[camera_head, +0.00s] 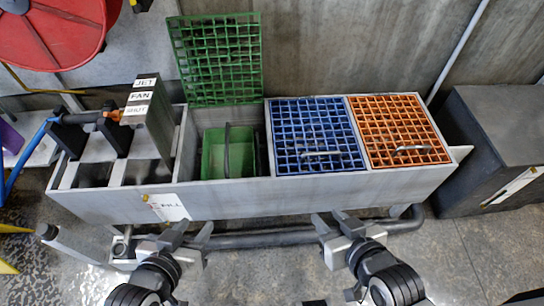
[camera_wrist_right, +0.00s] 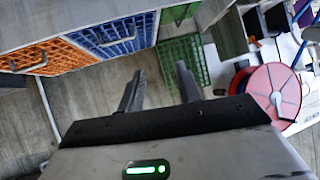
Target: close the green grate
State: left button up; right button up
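The green grate (camera_head: 217,60) stands open, tilted up behind its bin opening against the wall. The green bin (camera_head: 227,153) under it is exposed in its compartment. The grate also shows in the right wrist view (camera_wrist_right: 184,62), beyond my fingers. My left gripper (camera_head: 190,232) is open and empty in front of the grey trough, near its white label. My right gripper (camera_head: 338,222) is open and empty in front of the trough, below the blue grate. In the right wrist view my right gripper (camera_wrist_right: 160,85) has its two fingers apart with nothing between them.
The blue grate (camera_head: 315,136) and orange grate (camera_head: 398,130) lie shut on the grey trough (camera_head: 250,196). A labelled lever box (camera_head: 148,110) stands at left, with a red reel (camera_head: 50,30) above. A pipe (camera_head: 265,240) runs along the trough's front. A dark cabinet (camera_head: 490,150) is at right.

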aim_at(233, 23)
jog(key=z, duration=1.5)
jog(key=i, duration=0.7)
jog(key=u, duration=3.2)
